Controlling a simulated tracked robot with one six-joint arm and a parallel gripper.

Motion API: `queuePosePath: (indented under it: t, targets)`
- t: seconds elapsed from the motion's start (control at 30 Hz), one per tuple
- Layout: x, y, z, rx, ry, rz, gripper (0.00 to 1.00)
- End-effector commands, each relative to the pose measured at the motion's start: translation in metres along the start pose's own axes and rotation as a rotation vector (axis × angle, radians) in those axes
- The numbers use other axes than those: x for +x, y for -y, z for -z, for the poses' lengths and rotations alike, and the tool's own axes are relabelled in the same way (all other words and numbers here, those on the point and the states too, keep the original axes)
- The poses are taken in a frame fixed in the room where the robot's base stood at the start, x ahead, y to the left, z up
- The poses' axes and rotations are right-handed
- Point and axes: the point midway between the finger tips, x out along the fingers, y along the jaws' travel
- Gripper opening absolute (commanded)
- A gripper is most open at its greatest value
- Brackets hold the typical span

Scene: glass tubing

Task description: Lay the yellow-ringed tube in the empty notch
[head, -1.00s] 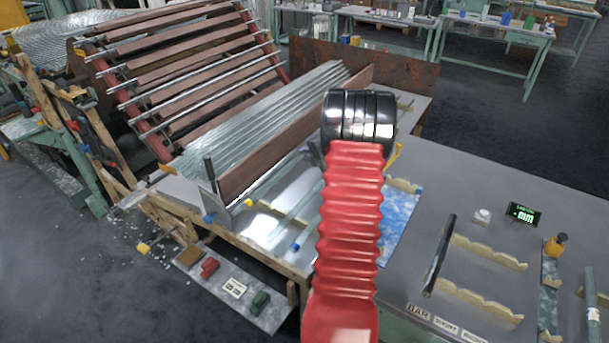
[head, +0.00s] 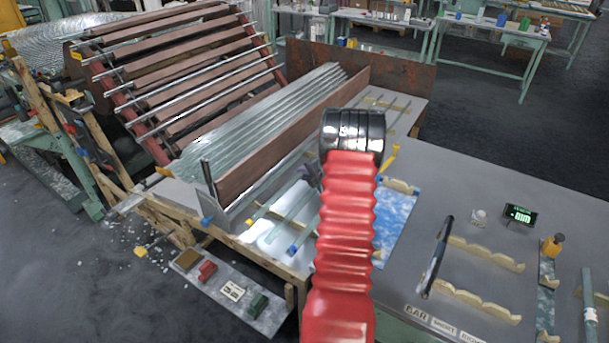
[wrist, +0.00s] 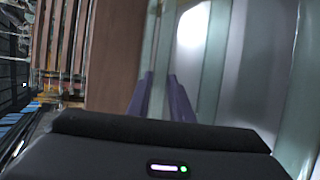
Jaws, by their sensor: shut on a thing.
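My gripper (wrist: 163,88) is shut on a pale glass tube (wrist: 160,45), seen between its purple fingers in the wrist view. In the head view my red sleeve and black wrist hide the jaws. A yellow ring (head: 250,222) shows left of my arm, apparently on the held tube, whose middle is hidden. Another glass tube with a blue mark (head: 292,250) lies below it on the bright bench. A cream notched rest (head: 400,187) shows right of my wrist. I cannot tell which notch is empty, nor how high the tube is above the rests.
A brown board (head: 265,160) stands along the bench, with several glass tubes (head: 250,120) behind it. A slatted rack (head: 170,70) is at the left. To the right are more notched rests (head: 485,253), a dark bar (head: 437,257) and a small display (head: 520,214).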

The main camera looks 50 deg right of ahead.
Motion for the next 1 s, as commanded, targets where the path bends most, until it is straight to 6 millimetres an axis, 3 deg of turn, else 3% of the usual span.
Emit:
queuePosePath:
  t: [0.87, 0.9, 1.0]
  targets:
    - [0.007, 0.010, 0.003, -0.001, 0.000, 0.000, 0.00]
    - [0.006, 0.011, 0.003, -0.001, 0.000, 0.000, 0.22]
    - [0.006, 0.011, 0.003, -0.001, 0.000, 0.000, 0.29]
